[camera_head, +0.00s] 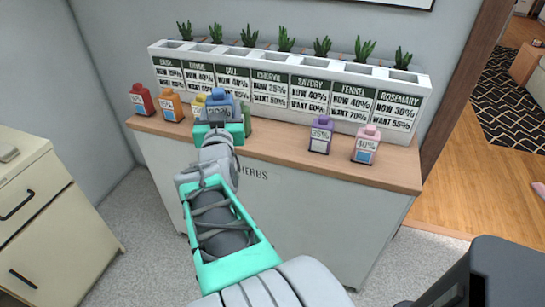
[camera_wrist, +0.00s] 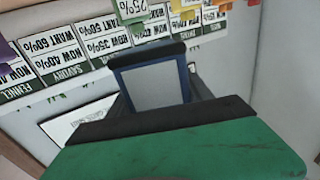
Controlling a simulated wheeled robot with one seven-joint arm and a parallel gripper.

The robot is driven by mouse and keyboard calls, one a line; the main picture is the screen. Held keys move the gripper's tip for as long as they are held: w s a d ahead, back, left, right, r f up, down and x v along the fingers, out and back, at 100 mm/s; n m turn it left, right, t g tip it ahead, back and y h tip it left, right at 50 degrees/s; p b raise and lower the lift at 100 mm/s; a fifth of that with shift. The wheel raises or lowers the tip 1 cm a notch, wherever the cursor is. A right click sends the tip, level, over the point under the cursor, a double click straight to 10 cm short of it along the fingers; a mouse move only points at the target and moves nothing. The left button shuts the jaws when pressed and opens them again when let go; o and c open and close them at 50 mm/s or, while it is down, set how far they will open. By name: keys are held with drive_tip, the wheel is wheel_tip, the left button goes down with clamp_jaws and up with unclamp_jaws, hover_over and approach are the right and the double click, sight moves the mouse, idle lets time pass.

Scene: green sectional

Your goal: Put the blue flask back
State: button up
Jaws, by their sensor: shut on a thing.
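The blue flask (camera_head: 219,106) is in my gripper (camera_head: 218,127), over the front part of the wooden counter (camera_head: 280,150). In the wrist view the flask (camera_wrist: 155,86) shows as a pale panel with a blue rim between the two dark finger pads. It hides part of the yellow flask (camera_head: 198,107) and the green flask (camera_head: 246,122) behind it in the head view. I cannot tell whether its base touches the counter. Its label is too small to read surely.
A red flask (camera_head: 142,101) and an orange flask (camera_head: 172,106) stand left. A purple flask (camera_head: 321,135) and a pink flask (camera_head: 366,145) stand right. A white planter (camera_head: 290,85) with herb signs lines the back. Bare counter lies between green and purple.

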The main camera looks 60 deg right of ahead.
drive_tip(key=s+d+m+g+h+b, duration=0.15)
drive_tip(key=s+d+g, duration=0.25)
drive_tip(key=s, duration=0.4)
drive_tip(key=s+d+m+g+h+b, duration=0.1)
drive_tip(key=s+d+m+g+b, duration=0.25)
drive_tip(key=s, duration=0.35)
drive_tip(key=shift+t, duration=0.25)
drive_tip(key=w+d+f, duration=0.2)
drive_tip(key=d+f, duration=0.1)
drive_tip(key=w+d+f, duration=0.2)
drive_tip(key=d+f, duration=0.1)
drive_tip(key=d, duration=0.1)
drive_tip(key=w+d+f, duration=0.2)
drive_tip(key=d+f, duration=0.1)
drive_tip(key=d, duration=0.1)
drive_tip(key=shift+w+f+b, duration=0.2)
drive_tip(key=shift+w+b, duration=0.15)
drive_tip(key=shift+w+d+f, duration=0.15)
drive_tip(key=shift+f, duration=0.1)
drive_tip(key=shift+w+d+f+b, duration=0.1)
drive_tip(key=shift+f+b, duration=0.1)
drive_tip(key=shift+f, duration=0.65)
drive_tip(key=shift+w+d+f+b, duration=0.1)
drive_tip(key=shift+f+b, duration=0.05)
drive_tip(key=shift+f, duration=0.7)
